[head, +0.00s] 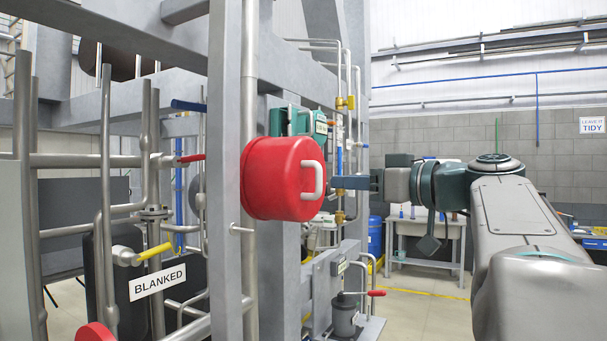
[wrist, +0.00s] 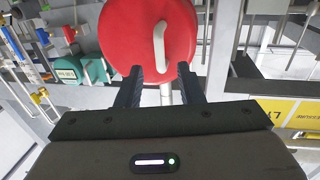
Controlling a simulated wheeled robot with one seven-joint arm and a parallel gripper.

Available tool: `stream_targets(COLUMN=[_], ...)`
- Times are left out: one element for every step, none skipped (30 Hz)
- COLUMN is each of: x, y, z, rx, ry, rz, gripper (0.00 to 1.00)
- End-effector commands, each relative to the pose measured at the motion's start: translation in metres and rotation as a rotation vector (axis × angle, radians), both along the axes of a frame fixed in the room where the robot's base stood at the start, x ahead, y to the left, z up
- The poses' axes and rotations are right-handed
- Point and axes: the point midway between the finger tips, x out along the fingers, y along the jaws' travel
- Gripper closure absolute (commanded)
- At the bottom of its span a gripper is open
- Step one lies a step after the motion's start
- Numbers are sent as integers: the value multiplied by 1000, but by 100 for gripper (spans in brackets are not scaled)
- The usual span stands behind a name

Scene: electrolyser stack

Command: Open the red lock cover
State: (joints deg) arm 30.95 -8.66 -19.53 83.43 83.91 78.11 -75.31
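The red lock cover (head: 274,178) is a round red drum with a white handle (head: 313,180) on its face, fixed beside a grey upright post. It looks closed. In the wrist view the red cover (wrist: 120,38) fills the top middle, with the white handle (wrist: 159,48) upright on it. My gripper (wrist: 158,72) is open, its two dark fingers pointing at the cover. The handle's lower end shows between the fingertips, and nothing appears gripped. In the head view my gripper (head: 335,183) comes from the right, close to the handle; exact contact cannot be told.
A grey post (head: 226,120) and pipes stand left of the cover. A teal box (head: 300,121) sits behind it; a teal labelled part (wrist: 68,72) shows in the wrist view. A yellow label (wrist: 280,110) lies right of my gripper. A workbench (head: 425,235) stands farther back.

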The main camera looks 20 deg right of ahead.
Motion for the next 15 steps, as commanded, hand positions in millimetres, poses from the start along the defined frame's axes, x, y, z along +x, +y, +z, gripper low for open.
stream_targets(x=[10, 15, 21, 25, 29, 33, 36, 39, 42, 44, 45, 46, 47, 48, 48], y=[5, 8, 11, 13, 15, 17, 18, 20, 21, 22, 22, 23, 24, 24, 24], z=[3, 3, 3, 2, 2, 2, 2, 1, 1, 1, 0, 0, 0, 0, -1], rx=[1, 1, 0, 0, 1, 1, 1, 1, 0, 0, 0, 0, 0, 0, 0], ry=[2, 2, 1, 1, 2, 2, 2, 2, 1, 1, 1, 1, 1, 1, 1], rz=[2, 3, 2, 3, 3, 2, 3, 2, 1, 1, 1, 1, 1, 1, 1], gripper=[66, 66, 66, 66, 66, 66, 66, 66, 66, 66, 66, 66, 66, 66, 66])
